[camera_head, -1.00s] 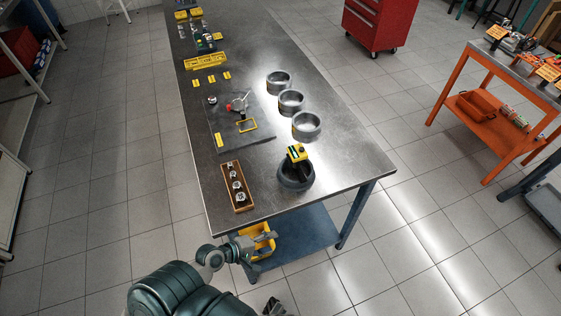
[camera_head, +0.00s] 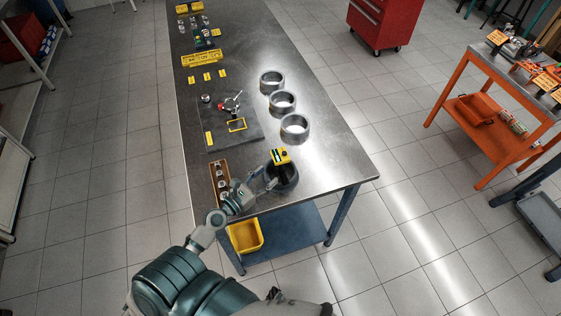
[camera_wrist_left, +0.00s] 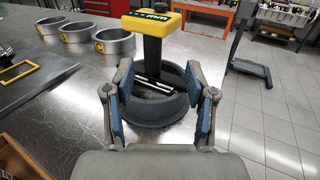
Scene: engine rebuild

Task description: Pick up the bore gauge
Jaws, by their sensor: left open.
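The bore gauge (camera_head: 280,156) has a yellow head with a small dark display and a dark upright body. It stands in a dark round holder (camera_head: 287,183) near the table's front right corner. In the left wrist view the gauge (camera_wrist_left: 153,50) rises from the holder (camera_wrist_left: 148,110), straight ahead between the fingers. My left gripper (camera_head: 266,178) is open and empty, beside the holder on its left. In the left wrist view its two blue-padded fingers (camera_wrist_left: 158,82) are spread wide, and I see no contact with the gauge. My right gripper is not in view.
Three metal rings (camera_head: 283,102) stand behind the holder. A wooden tray of small parts (camera_head: 221,185) lies to the left, close to my left arm. A dark mat (camera_head: 222,140) lies further back. A yellow bin (camera_head: 246,236) is on the lower shelf.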

